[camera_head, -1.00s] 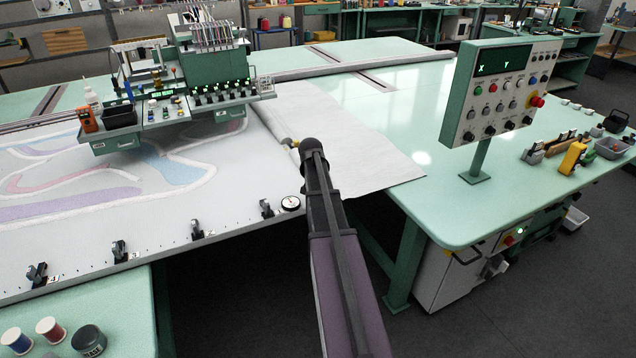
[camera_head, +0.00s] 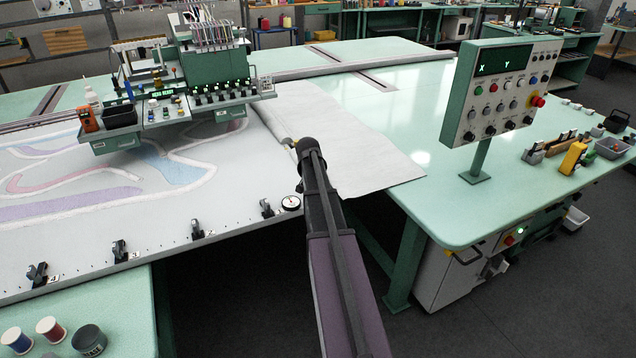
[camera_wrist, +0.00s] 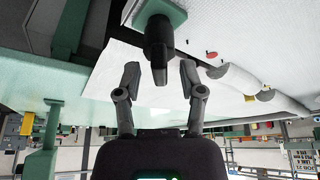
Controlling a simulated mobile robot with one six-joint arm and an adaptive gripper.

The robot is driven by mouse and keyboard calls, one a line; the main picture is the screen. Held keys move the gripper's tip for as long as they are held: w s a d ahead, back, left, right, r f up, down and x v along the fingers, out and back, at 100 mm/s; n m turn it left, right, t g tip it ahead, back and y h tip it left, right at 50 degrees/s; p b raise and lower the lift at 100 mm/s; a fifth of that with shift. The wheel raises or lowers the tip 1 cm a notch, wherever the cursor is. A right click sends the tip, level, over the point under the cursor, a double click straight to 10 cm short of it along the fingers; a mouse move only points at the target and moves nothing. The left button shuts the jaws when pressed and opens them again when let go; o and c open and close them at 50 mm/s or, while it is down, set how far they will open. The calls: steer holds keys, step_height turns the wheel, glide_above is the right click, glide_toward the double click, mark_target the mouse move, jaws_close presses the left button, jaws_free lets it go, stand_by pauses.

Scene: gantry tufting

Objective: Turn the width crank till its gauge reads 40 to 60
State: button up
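In the wrist view, a dark handle (camera_wrist: 158,50) hangs from a green mount (camera_wrist: 160,12); it looks like the width crank. My gripper (camera_wrist: 160,78) is open, with one finger on each side of the handle's tip and visible gaps to both. In the head view, my arm hides the crank and the gripper. A round white gauge (camera_head: 291,203) with a dark rim sits at the frame's front edge, left of my arm. Its needle and numbers are too small to read.
Several black clamps (camera_head: 119,250) line the frame's front edge. A tufting head (camera_head: 210,65) stands over the patterned cloth (camera_head: 60,212). A control panel (camera_head: 500,90) rises from the green table (camera_head: 440,205) at right. Thread spools (camera_head: 50,329) stand at lower left.

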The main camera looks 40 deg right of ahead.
steer(key=shift+n, duration=0.5)
